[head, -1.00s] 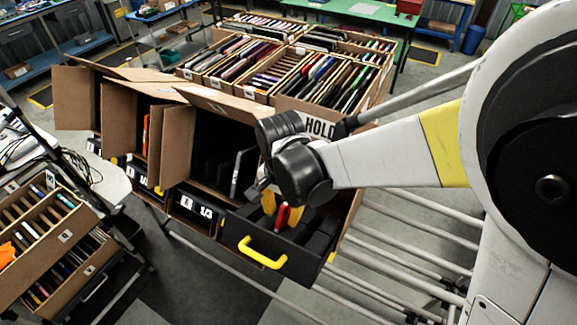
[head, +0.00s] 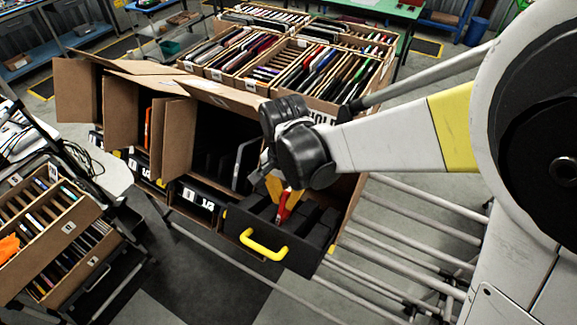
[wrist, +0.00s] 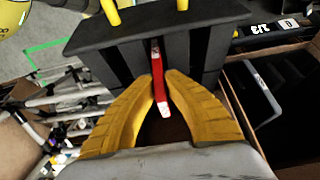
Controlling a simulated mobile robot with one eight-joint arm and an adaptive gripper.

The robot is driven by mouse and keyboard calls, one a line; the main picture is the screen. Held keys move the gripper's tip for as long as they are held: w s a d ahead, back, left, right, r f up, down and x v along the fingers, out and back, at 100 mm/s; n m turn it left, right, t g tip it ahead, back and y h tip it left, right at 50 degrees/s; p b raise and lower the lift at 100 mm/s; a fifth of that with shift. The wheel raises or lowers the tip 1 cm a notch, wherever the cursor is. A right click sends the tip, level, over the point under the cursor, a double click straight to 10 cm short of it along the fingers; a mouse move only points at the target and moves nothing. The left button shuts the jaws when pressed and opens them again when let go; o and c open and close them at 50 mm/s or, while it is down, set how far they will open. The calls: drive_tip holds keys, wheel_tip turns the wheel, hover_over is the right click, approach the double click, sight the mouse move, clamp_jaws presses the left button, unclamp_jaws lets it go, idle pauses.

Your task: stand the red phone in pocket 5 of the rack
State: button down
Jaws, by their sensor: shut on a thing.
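The red phone (wrist: 159,85) is gripped between the yellow fingertips of my gripper (wrist: 158,90) in the wrist view. In the head view the red phone (head: 288,205) shows below my gripper (head: 279,190). It is on edge, over or in a slot of the black foam rack (head: 312,222), which lies in a pulled-out drawer with a yellow handle (head: 263,246). The rack (wrist: 110,65) also shows in the wrist view, with dark slots on both sides of the phone. I cannot tell how deep the phone sits or which numbered pocket it is at.
Tilted cartons with open flaps (head: 178,130) stand left of the drawer; one holds a grey-edged device (head: 243,165). Cartons full of devices (head: 330,75) stand behind. Metal roller rails (head: 400,235) lie to the right. More divided cartons (head: 45,225) are at the left.

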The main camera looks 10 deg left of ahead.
drive_tip(key=shift+w+d+r+p, duration=0.25)
drive_tip(key=shift+w+r+p, duration=0.4)
drive_tip(key=shift+r, duration=0.6)
drive_tip(key=shift+w+d+r+p, duration=0.3)
drive_tip(key=shift+w+r+p, duration=0.35)
drive_tip(key=shift+r, duration=0.65)
drive_tip(key=shift+w+d+r+p, duration=0.25)
drive_tip(key=shift+w+r+p, duration=0.4)
drive_tip(key=shift+r, duration=0.6)
drive_tip(key=shift+s, duration=0.1)
